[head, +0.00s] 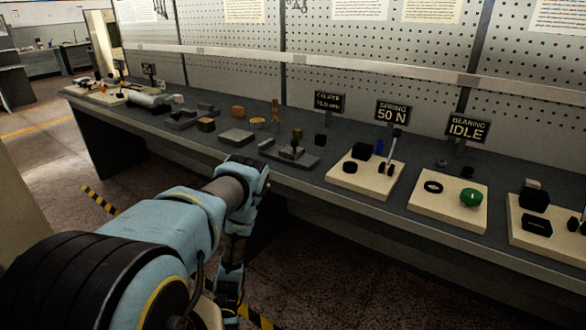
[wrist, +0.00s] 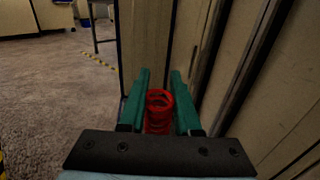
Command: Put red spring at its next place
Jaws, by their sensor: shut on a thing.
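The red spring (wrist: 159,108) is between the two green fingers of my gripper (wrist: 160,76) in the wrist view, which is shut on it. The spring's coils face the camera, and its lower end is hidden by the dark gripper body. In the head view my arm hangs down in front of the bench; the spring and fingers cannot be made out there. The spring station sign (head: 392,111) reads "SPRING 50 N". Below it is a pale board (head: 343,182) with dark blocks, a blue piece and an upright post.
The long grey bench (head: 215,160) holds several blocks and fixtures. A second pale board (head: 440,212) bears a black ring (head: 433,187) and a green round part (head: 470,197). Another board (head: 517,235) stands at the right. A pegboard wall (head: 380,60) rises behind. Wood-coloured panels are close in the wrist view.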

